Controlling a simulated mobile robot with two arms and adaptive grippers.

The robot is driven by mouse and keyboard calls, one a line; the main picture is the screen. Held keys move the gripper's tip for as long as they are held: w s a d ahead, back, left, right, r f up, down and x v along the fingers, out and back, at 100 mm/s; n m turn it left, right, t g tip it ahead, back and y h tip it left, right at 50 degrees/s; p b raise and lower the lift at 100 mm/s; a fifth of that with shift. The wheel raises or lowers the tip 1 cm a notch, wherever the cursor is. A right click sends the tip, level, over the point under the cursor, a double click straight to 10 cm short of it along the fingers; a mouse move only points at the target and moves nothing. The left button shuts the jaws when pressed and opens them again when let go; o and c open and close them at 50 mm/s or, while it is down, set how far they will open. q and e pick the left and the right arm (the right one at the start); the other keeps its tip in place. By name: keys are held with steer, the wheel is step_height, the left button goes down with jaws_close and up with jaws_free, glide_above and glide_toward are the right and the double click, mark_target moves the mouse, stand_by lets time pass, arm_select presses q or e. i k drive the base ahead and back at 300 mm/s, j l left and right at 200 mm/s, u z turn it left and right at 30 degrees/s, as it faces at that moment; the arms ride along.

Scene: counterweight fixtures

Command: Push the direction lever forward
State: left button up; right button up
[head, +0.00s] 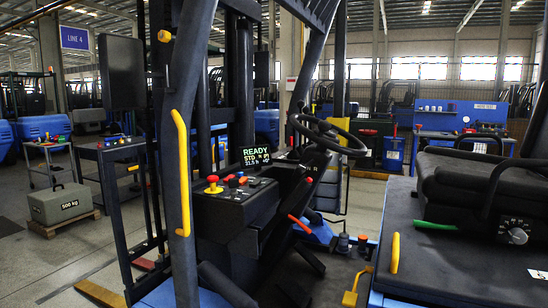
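The scene is the open cab of a blue and black forklift. A steering wheel (328,134) sits on a dark column. A small red-tipped stalk (308,180) is on the column below the wheel. A longer red-orange lever (300,224) tilts up and left, lower down by the cab floor. A green handle (435,226) lies beside the seat. No label shows which of these is the direction lever, so I cannot tell. Neither of my grippers is in the head view.
A console (228,200) carries a red knob and coloured buttons beside a lit READY display (256,156). A dark pillar with a yellow grab handle (182,170) stands in front. The black seat (470,185) is at right. A 500 kg block (62,203) rests at left.

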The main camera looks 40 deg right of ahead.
mark_target(303, 168)
steer(key=l+z, duration=0.1)
steer(key=z, duration=1)
